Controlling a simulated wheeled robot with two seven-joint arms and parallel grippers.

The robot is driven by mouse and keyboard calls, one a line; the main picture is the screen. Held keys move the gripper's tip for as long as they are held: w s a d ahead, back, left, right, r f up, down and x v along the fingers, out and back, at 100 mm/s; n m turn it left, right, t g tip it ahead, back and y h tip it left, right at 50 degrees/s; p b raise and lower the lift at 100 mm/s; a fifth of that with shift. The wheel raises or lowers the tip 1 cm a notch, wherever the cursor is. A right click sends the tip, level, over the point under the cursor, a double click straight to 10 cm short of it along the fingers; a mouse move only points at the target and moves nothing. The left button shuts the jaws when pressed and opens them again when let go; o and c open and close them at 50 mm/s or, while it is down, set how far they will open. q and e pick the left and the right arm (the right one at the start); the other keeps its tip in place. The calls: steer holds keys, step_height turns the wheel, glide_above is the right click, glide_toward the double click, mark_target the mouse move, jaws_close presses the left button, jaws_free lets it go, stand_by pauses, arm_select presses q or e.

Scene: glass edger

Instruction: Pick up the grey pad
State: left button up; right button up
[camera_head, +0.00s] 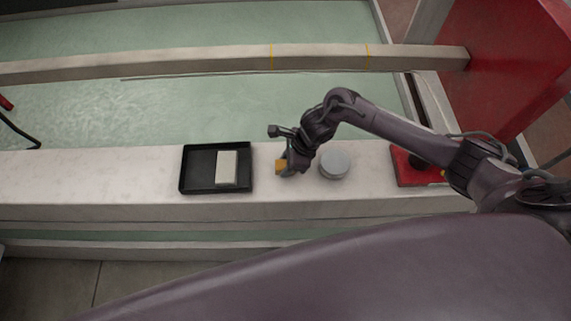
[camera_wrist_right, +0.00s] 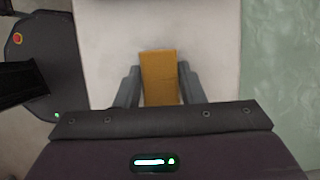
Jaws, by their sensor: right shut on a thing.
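A pale grey block-like pad (camera_head: 227,168) lies in the right half of a shallow black tray (camera_head: 198,190) on the white ledge. My right gripper (camera_head: 283,166) is over the ledge, between the tray and a round grey lidded thing. It is shut on an orange-yellow block (camera_head: 280,167). In the right wrist view, the same block (camera_wrist_right: 160,78) sits between both fingers, over the white ledge. I cannot tell how high it is above the ledge. The pale pad is clear of the gripper. My left gripper is not in view.
The round grey thing (camera_head: 335,163) stands just right of my right gripper. A red tray or mat (camera_head: 404,177) is farther right, partly behind my arm. A beam (camera_head: 200,61) crosses the pale green glass behind. The ledge (camera_head: 90,175) left of the black tray is clear.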

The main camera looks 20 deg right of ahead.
steer(key=shift+w+r, duration=0.1)
steer(key=shift+r, duration=0.45)
step_height(320, 180, up, 19)
